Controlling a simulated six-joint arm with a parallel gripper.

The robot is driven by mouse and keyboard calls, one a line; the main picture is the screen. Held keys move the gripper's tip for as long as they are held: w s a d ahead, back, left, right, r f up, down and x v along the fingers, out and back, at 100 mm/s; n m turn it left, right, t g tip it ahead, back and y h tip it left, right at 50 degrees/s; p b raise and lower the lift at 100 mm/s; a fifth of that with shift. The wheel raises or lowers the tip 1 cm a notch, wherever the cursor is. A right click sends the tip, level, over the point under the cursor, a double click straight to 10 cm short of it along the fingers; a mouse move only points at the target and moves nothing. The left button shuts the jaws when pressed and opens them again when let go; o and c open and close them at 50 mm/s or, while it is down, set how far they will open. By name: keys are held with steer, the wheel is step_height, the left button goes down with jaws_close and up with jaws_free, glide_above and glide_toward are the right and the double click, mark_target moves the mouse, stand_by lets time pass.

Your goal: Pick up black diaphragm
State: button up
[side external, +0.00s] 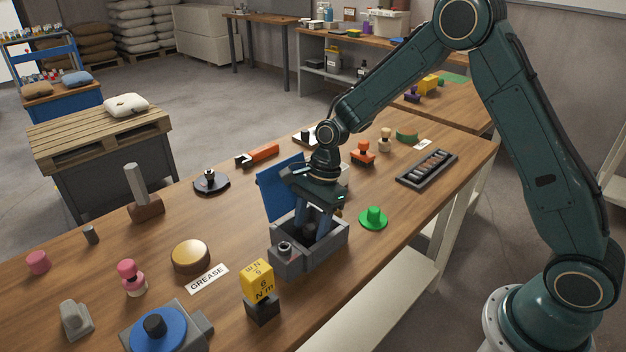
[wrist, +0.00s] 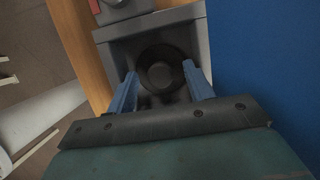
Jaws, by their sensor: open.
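A round black part with a raised centre, which looks like the black diaphragm (wrist: 161,77), lies inside an open grey box (side external: 303,262). In the wrist view it sits between my fingertips, inside the box walls (wrist: 103,34). My gripper (side external: 314,226) points down into the box with its blue fingers spread on either side of the part. I cannot tell whether the fingers touch it. In the side view the box wall and my fingers hide most of the part. The blue lid (side external: 279,187) stands raised at the back of the box.
A yellow block (side external: 257,280) and a GREASE label (side external: 207,278) are in front. A dark disc with a knob (side external: 211,181) lies at the back left. A dark tray (side external: 427,167) is at the right.

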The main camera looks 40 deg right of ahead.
mark_target(311, 226)
stand_by(0.4)
steer(key=c, duration=1.1)
steer(key=shift+o, duration=0.2)
steer(key=shift+r, duration=0.2)
step_height(311, 226, up, 20)
steer(key=shift+f, duration=0.15)
